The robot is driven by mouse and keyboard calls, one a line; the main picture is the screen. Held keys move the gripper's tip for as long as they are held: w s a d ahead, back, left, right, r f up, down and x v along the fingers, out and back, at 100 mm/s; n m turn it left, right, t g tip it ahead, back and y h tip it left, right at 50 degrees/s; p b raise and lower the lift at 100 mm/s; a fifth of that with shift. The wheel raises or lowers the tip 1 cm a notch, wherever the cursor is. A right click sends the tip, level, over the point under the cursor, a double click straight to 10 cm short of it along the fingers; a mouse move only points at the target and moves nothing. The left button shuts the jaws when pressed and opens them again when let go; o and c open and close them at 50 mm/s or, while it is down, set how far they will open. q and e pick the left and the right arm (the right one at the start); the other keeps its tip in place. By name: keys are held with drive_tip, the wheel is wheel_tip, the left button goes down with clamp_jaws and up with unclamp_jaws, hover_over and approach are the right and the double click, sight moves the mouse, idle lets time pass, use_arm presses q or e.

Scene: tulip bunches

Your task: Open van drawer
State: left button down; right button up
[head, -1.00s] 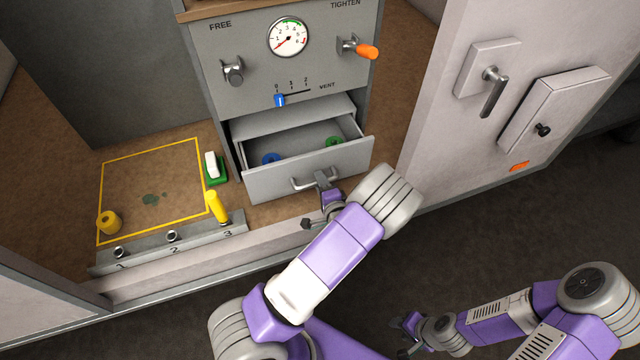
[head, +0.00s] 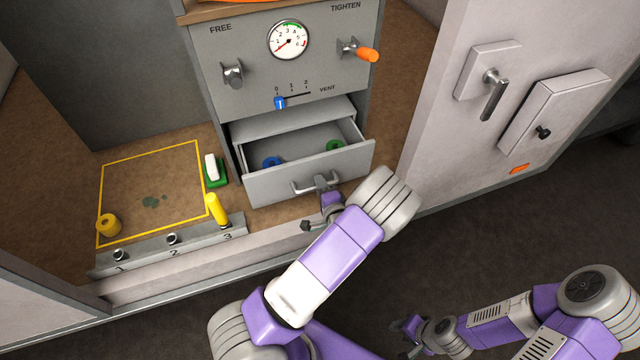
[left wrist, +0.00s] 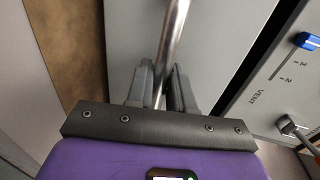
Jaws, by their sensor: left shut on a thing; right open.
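The grey van drawer (head: 310,172) stands pulled out of the cabinet below the gauge panel, open at the top. A blue ring (head: 271,162) and a green ring (head: 334,145) lie inside it. My left gripper (head: 322,182) is at the drawer's bar handle (head: 303,189). In the left wrist view its fingers (left wrist: 161,85) are shut on the metal handle bar (left wrist: 175,40). My right gripper (head: 408,338) is open and empty, low over the dark floor, far from the drawer.
Left of the drawer are a green-and-white brush (head: 214,168), a yellow roll (head: 109,223) and a yellow-handled tool (head: 217,208) in a numbered rack (head: 170,247). The panel above has an orange-handled lever (head: 360,50) and a blue slider (head: 280,102). An open van door (head: 460,130) stands at right.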

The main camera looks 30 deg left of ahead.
use_arm(q)
drive_tip(key=p+v, duration=0.1)
drive_tip(key=v, duration=0.2)
drive_tip(key=f+p+v, duration=0.1)
drive_tip(key=v, duration=0.3)
drive_tip(key=shift+s+d+f, duration=0.1)
drive_tip(key=shift+d+f, duration=0.05)
drive_tip(key=c, duration=1.2)
unclamp_jaws()
drive_tip(key=shift+o, duration=0.2)
drive_tip(key=p+v, duration=0.2)
drive_tip(key=v, duration=0.5)
drive_tip(key=shift+s+d, duration=0.2)
drive_tip(key=shift+s, duration=0.05)
